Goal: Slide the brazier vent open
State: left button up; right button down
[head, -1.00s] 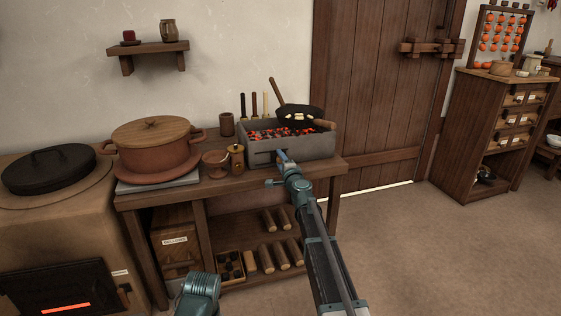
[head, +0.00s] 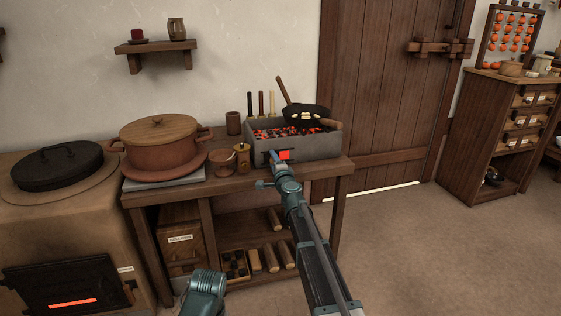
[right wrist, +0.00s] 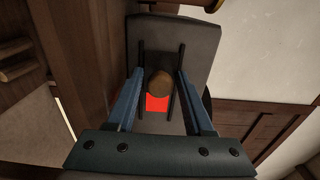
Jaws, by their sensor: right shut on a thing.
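The brazier (head: 320,148) is a grey box of glowing coals on the wooden table. On its front, a red glowing opening (head: 284,155) shows just right of my right gripper (head: 273,155). In the right wrist view, a round wooden knob (right wrist: 159,83) sits between two dark rails on the grey front (right wrist: 195,40), with the red opening (right wrist: 157,102) beside it. The fingers of my right gripper (right wrist: 160,78) are on both sides of the knob, shut on it. My left gripper is out of view.
A black pan (head: 308,114) rests on the brazier. A small brass-coloured jar (head: 242,158), a clay bowl (head: 222,160) and a large lidded pot (head: 160,150) stand to its left. The floor (head: 430,250) to the right is clear.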

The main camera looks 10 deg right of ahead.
jog(key=c, duration=0.5)
grip_release()
jog(key=shift+a, duration=0.3)
jog(key=shift+c, duration=0.2)
jog(key=shift+s, duration=0.1)
jog(key=s, duration=1.3)
jog(key=shift+s+d, duration=0.3)
jog(key=shift+s, duration=0.05)
